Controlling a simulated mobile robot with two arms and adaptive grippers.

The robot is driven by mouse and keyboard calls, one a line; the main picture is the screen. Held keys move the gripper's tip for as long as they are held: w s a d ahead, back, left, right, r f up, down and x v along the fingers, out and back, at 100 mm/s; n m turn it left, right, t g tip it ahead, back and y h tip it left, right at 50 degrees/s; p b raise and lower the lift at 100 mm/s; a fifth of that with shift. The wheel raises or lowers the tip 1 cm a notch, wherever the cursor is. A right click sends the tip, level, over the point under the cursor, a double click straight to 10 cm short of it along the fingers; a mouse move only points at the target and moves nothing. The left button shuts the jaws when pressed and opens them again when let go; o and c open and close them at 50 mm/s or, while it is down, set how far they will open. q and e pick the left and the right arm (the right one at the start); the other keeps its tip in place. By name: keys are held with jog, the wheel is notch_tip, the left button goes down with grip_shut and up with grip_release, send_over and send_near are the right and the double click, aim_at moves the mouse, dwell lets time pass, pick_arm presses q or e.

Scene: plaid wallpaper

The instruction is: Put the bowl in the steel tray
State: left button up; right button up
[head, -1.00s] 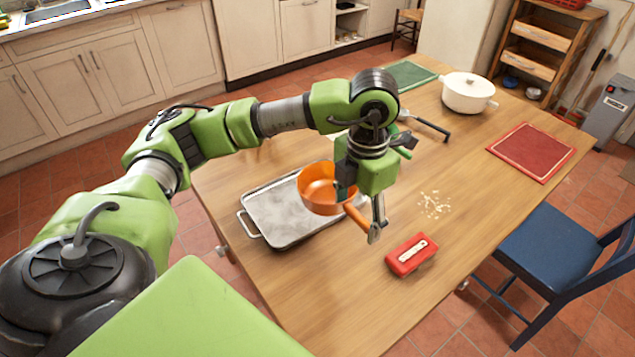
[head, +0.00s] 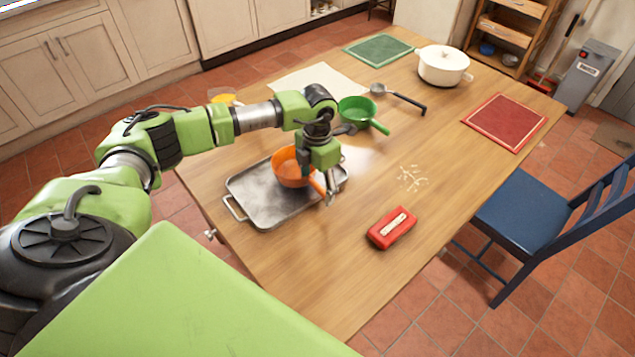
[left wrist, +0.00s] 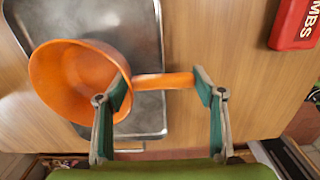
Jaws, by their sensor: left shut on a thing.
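The bowl is an orange round vessel with a straight handle (head: 289,172); it also shows in the left wrist view (left wrist: 72,82), tilted. My left gripper (head: 330,190) is shut on its handle, with the fingers on either side in the left wrist view (left wrist: 161,82). The steel tray (head: 262,213) is a grey rectangle with wire handles on the table's left part, and it shows below the bowl in the left wrist view (left wrist: 150,45). The bowl overlaps the tray in the head view; I cannot tell whether they touch. My right gripper is not in view.
A green pan (head: 356,112) stands just behind my left gripper, with a ladle (head: 400,97) beside it. A red box (head: 392,229) and crumbs (head: 412,178) lie right of the tray. A white pot (head: 443,66) stands far back. The front table area is bare.

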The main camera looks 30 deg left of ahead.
pick_arm(q)
jog(key=shift+f, duration=0.15)
jog(key=o, duration=1.5)
jog(key=shift+o, duration=0.2)
notch_tip(320, 180, up, 12)
jog(key=b, duration=0.2)
